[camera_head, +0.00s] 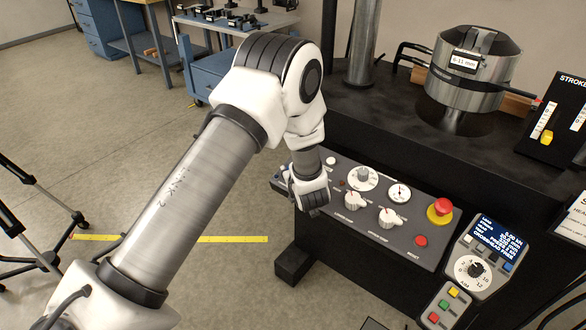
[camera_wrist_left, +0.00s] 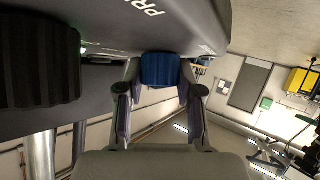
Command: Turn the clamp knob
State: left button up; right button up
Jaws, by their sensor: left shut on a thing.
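In the left wrist view a blue ribbed knob (camera_wrist_left: 160,69) sticks out from a dark grey housing (camera_wrist_left: 140,28) with white lettering. My left gripper (camera_wrist_left: 160,84) has one finger on each side of this blue knob and is shut on it. I cannot tell how far the knob is turned. In the head view my left arm comes down to the left end of the sloping control panel, and the blue knob and my fingertips are hidden there. My right gripper is in neither view.
A black ribbed part (camera_wrist_left: 40,60) sits left of the blue knob. The control panel (camera_head: 330,215) carries dials, white knobs and a red emergency button (camera_head: 441,208). A metal cylinder (camera_head: 470,75) stands on the dark machine bed.

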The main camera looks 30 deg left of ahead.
pick_arm(q)
jog(key=o, duration=1.2)
jog(key=shift+w+r, duration=0.1)
jog(key=shift+r, duration=0.1)
jog(key=shift+f, duration=0.1)
jog(key=v, duration=1.2)
